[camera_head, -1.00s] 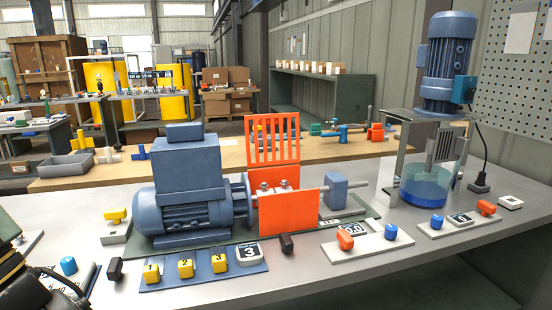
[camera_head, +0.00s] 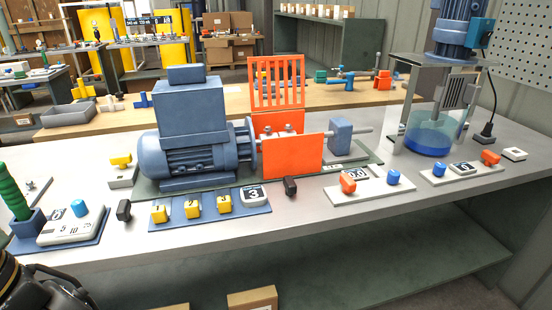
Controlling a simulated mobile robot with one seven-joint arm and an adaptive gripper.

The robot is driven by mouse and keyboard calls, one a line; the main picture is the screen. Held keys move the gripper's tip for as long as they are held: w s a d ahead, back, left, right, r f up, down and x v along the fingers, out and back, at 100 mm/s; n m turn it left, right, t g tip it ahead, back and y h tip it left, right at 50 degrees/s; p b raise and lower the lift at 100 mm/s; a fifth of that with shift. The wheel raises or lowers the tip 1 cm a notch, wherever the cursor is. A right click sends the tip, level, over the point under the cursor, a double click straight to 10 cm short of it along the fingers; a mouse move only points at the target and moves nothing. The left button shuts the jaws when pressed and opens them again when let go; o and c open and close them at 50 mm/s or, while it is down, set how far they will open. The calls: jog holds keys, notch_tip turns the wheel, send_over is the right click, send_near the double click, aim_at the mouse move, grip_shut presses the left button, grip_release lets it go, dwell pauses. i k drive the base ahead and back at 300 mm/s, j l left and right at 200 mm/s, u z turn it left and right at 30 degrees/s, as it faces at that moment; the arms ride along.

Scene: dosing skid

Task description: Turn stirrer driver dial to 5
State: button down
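The stirrer (camera_head: 442,92), a blue vertical motor above a beaker of blue liquid, stands at the back right. In front of it a pale plate (camera_head: 448,179) carries a blue knob (camera_head: 438,168), a small dark display (camera_head: 463,167) and an orange knob (camera_head: 490,157). At the far left a white dial box (camera_head: 70,233) has a blue knob (camera_head: 80,208) and a scale with 5 and 10 on it. I cannot read which box is the stirrer driver, nor where its pointer stands. Only a black part of my arm shows at the lower left; my gripper's fingers are out of view.
A green-handled lever (camera_head: 14,192) stands beside the dial box. A black knob (camera_head: 124,210), a yellow-button panel (camera_head: 208,213) and another black knob (camera_head: 290,186) line the bench front. A horizontal motor (camera_head: 190,130) and orange guard (camera_head: 292,157) stand behind.

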aim_at(78, 206)
jog(key=u, duration=1.35)
